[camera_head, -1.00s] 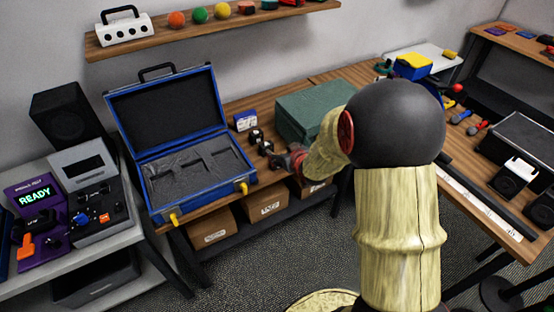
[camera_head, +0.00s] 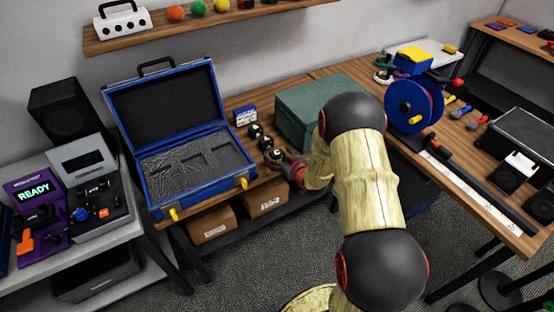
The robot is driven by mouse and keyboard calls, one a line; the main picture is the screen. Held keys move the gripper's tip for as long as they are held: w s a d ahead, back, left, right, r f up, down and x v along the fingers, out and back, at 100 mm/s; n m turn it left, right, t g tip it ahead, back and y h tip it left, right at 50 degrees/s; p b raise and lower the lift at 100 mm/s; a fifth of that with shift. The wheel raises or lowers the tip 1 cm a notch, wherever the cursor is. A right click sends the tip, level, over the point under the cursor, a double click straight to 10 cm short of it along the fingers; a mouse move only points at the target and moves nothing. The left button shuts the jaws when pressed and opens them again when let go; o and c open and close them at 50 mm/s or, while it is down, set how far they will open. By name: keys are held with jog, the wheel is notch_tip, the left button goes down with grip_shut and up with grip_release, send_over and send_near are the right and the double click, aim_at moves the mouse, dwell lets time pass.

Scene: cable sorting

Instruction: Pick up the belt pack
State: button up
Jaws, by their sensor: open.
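Small dark items (camera_head: 256,131) stand in a short row on the wooden table between the blue case and the green box. They are too small for me to tell which, if any, is the belt pack. My gripper (camera_head: 284,160) is open at the near end of this row. It is close to the nearest dark item (camera_head: 277,154), but I cannot tell whether they touch. My arm reaches in from the lower right and hides part of the table's front edge.
An open blue case (camera_head: 148,200) with grey foam stands left of my gripper. A green box (camera_head: 300,116) stands right behind it. A small blue and white box (camera_head: 245,117) sits behind the row. Cardboard boxes (camera_head: 210,223) lie on the shelf below. A blue reel (camera_head: 413,103) stands right.

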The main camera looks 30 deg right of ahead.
jog(key=shift+x, duration=0.75)
jog(key=shift+c, duration=0.6)
jog(key=c, duration=1.1)
jog(key=shift+r, duration=0.1)
jog(key=shift+c, duration=0.7)
